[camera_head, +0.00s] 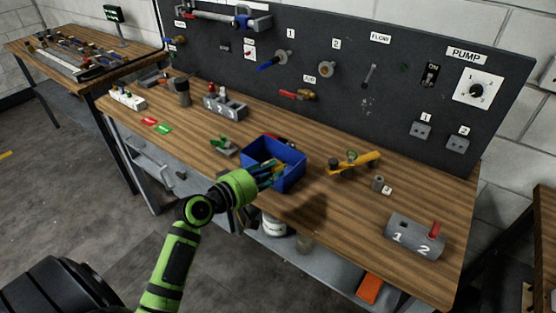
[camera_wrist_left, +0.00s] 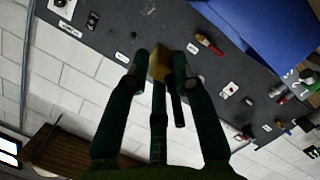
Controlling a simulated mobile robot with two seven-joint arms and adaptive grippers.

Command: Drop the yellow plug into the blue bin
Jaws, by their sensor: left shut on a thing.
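The blue bin (camera_head: 291,181) stands on the wooden workbench, open at the top. My left gripper (camera_head: 272,172) reaches over the bin's near left side, with its fingers at the bin opening. In the left wrist view the fingers (camera_wrist_left: 162,68) are shut on the yellow plug (camera_wrist_left: 159,66), which shows between the fingertips. The blue bin also shows at the upper right of the wrist view (camera_wrist_left: 265,30). How high the plug is above the bin floor I cannot tell. My right gripper is not in view.
A yellow-handled tool (camera_head: 354,162) lies right of the bin. A grey block marked 1 and 2 (camera_head: 415,237) is at the bench's right end. A numbered grey holder (camera_head: 225,107) stands farther left. The dark pump panel (camera_head: 400,110) rises behind.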

